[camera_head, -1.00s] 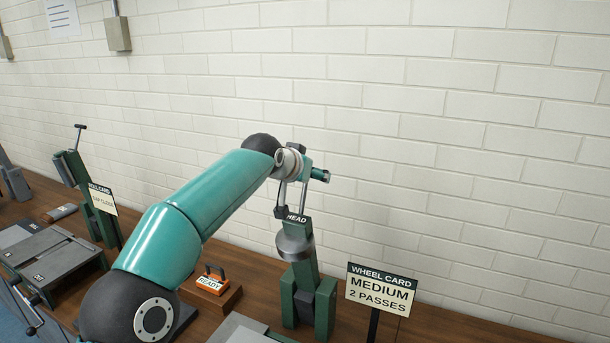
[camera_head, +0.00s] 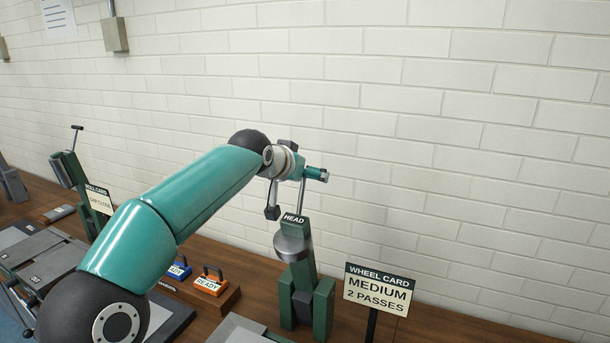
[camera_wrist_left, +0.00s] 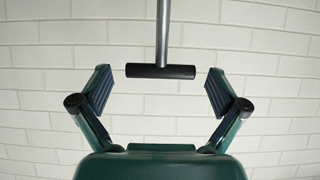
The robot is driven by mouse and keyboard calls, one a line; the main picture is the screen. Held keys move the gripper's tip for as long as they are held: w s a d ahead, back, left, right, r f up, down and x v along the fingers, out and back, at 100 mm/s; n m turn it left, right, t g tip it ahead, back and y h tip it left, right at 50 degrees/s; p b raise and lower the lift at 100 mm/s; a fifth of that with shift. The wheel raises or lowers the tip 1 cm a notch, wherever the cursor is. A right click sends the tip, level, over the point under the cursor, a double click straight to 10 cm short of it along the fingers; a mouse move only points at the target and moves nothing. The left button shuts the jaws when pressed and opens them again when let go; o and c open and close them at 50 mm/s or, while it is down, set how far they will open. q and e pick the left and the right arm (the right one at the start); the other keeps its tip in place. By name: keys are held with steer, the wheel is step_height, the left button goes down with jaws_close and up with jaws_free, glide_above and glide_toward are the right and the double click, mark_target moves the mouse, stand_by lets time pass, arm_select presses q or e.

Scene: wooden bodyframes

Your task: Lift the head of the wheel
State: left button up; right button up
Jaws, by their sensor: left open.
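The wheel is a green stand (camera_head: 303,270) with a slanted column and a label reading HEAD. A thin metal rod (camera_head: 302,197) rises from its top. In the head view its upper end is hidden behind my left wrist. In the left wrist view the rod ends in a dark crossbar (camera_wrist_left: 160,71). My left gripper (camera_wrist_left: 160,84) is open there, with one finger on each side of the crossbar and a gap on both sides. Nothing is held. My right gripper is in neither view.
The wheel card sign (camera_head: 378,288) stands right of the wheel. Another green stand (camera_head: 72,172) with a T-handle is farther left. A white brick wall (camera_head: 450,120) is behind.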

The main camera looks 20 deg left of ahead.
arm_select(q)
steer(key=v, duration=0.9)
